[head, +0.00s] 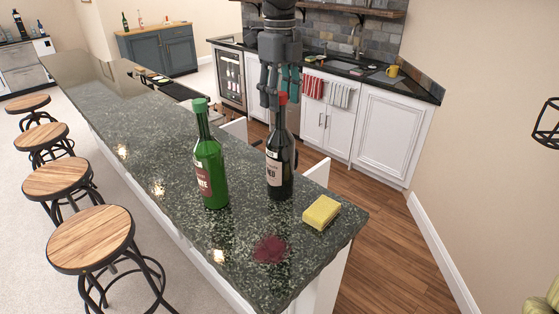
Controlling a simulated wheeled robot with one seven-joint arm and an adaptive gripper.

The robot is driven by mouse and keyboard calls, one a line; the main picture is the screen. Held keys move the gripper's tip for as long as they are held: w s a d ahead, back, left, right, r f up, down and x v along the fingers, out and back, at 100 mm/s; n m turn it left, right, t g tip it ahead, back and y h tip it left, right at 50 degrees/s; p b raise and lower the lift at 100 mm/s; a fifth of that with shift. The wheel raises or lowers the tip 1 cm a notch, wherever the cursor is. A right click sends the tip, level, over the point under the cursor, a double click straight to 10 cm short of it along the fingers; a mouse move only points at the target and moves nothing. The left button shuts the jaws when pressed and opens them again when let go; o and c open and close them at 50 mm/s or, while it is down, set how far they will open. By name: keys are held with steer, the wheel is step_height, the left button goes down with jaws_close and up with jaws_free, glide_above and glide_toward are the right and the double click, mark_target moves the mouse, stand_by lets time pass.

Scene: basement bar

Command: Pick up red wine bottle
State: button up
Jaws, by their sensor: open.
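The red wine bottle (280,165) is dark, with a red cap and a pale label ending in "ED". It stands upright on the dark speckled counter (140,135), near its right end. My gripper (276,105) points down from above, with its fingers at the height of the bottle's cap and upper neck. The gripper is open. The red cap shows between or just behind the fingers; I cannot tell whether they touch it.
A green bottle (210,165) stands upright just left of the red wine bottle. A yellow sponge (321,212) lies to its right, and a dark red stain (270,249) is in front. Several wooden stools (91,238) line the counter's left side. The counter's middle is clear.

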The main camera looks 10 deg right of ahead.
mark_target(280, 115)
steer(key=shift+s+f+p, duration=0.25)
steer(key=shift+f+p, duration=0.1)
steer(key=shift+p, duration=0.15)
steer(key=shift+f+p, duration=0.85)
steer(key=shift+f, duration=1.35)
jaws_close()
steer(key=shift+r, duration=0.1)
